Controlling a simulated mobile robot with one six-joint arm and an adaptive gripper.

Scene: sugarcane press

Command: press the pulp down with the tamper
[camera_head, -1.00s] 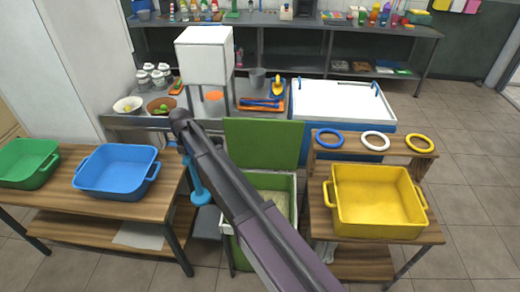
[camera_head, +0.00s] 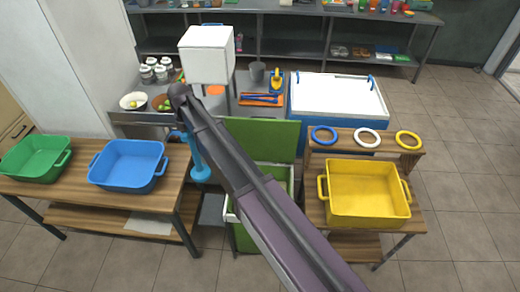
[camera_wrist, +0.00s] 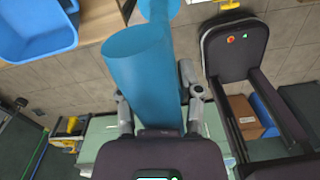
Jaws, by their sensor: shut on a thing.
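The tamper (camera_head: 200,169) is blue, with a rod and a wide round end. It hangs from my gripper left of the green bin in the head view. In the wrist view my gripper (camera_wrist: 158,98) is shut on the tamper (camera_wrist: 140,62), its fingers on either side of the blue body. The green bin (camera_head: 231,216) stands between the two wooden tables with its green lid (camera_head: 275,132) raised. My arm crosses in front of the bin and hides much of its inside. The pulp cannot be made out now.
A blue basin (camera_head: 128,165) and a green basin (camera_head: 36,158) sit on the left table. A yellow crate (camera_head: 367,193) and coloured rings stand on the right table. A steel counter (camera_head: 150,116) with a white box-shaped machine (camera_head: 207,53) is behind. Open floor lies at right.

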